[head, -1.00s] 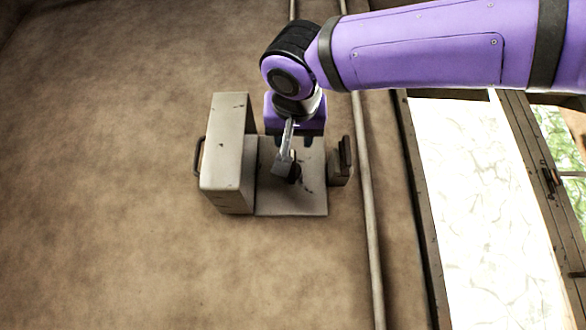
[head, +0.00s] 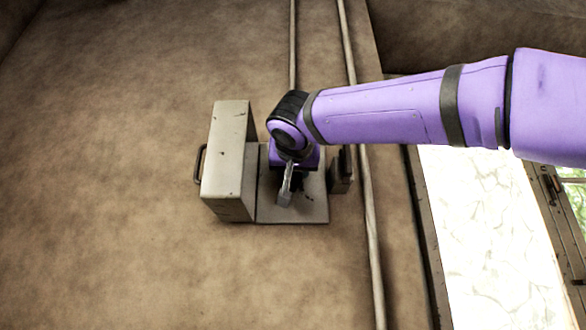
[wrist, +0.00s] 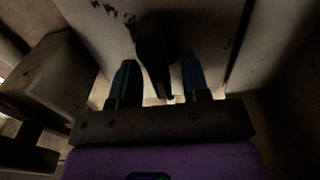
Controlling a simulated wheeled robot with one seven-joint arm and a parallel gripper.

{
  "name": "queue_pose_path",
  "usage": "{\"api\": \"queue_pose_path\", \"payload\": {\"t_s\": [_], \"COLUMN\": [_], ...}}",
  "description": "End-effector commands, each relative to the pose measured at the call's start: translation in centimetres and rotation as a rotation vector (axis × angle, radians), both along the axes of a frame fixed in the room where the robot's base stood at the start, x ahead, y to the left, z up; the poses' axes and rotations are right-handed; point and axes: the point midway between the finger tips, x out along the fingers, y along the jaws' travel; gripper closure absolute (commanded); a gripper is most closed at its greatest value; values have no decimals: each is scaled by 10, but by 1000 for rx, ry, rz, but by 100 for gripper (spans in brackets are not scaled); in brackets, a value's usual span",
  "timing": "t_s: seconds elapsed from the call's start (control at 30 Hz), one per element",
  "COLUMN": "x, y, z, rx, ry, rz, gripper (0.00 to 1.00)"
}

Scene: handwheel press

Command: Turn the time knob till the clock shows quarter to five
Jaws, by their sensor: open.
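A grey metal box on the wall has a flat plate (head: 315,208) and a deep grey cover (head: 226,165) standing out at its left. No clock face or hands can be made out. A dark knob-like part (wrist: 155,50) stands out from the plate in the wrist view; whether it is the time knob I cannot tell. My gripper (wrist: 159,78) is open, with one finger on each side of this part. Contact with it cannot be made out. In the head view my gripper (head: 296,180) is over the middle of the plate, and my wrist hides much of it.
A dark handle (head: 199,164) sticks out on the cover's left side. A small bracket-like part (head: 341,172) stands at the plate's right edge. A vertical pipe (head: 369,222) runs close by on the right, with a bright window (head: 480,230) beyond. The wall below is clear.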

Motion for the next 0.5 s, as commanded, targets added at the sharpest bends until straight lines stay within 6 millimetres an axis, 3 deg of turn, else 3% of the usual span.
{"api": "queue_pose_path", "payload": {"t_s": [0.13,0.3,0.5], "x": [0,0,0], "y": [0,0,0], "z": [0,0,0], "rx": [0,0,3], "ry": [0,0,0], "rz": [0,0,0], "gripper": [60,99,100]}}
